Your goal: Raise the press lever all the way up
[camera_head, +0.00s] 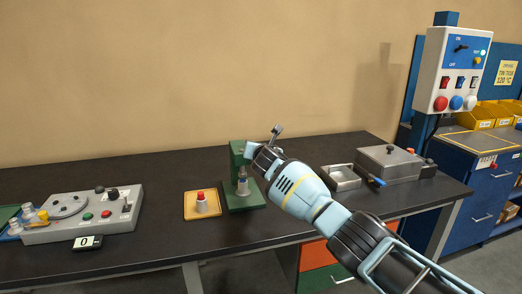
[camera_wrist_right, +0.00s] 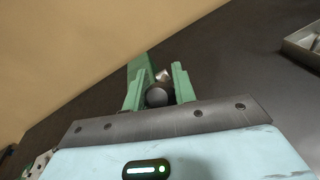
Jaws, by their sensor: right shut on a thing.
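The green press (camera_head: 237,163) stands on the dark bench, with a small grey-and-blue part (camera_head: 243,184) upright on its base. My right gripper (camera_head: 254,149) is at the upper part of the press and hides some of it. In the right wrist view, its two green fingers (camera_wrist_right: 158,92) are shut on the dark round knob (camera_wrist_right: 156,97) of the press lever. A short metal piece shows just behind the knob. In the head view a grey metal bar (camera_head: 276,131) sticks up above my wrist; I cannot tell whether it is the lever. My left gripper is not in view.
A wooden tray (camera_head: 213,212) with a red-topped part sits left of the press. A grey control box (camera_head: 70,232) is farther left. An open metal tray (camera_head: 333,187) and a lidded metal box (camera_head: 375,174) stand to the right. The bench behind the press is clear.

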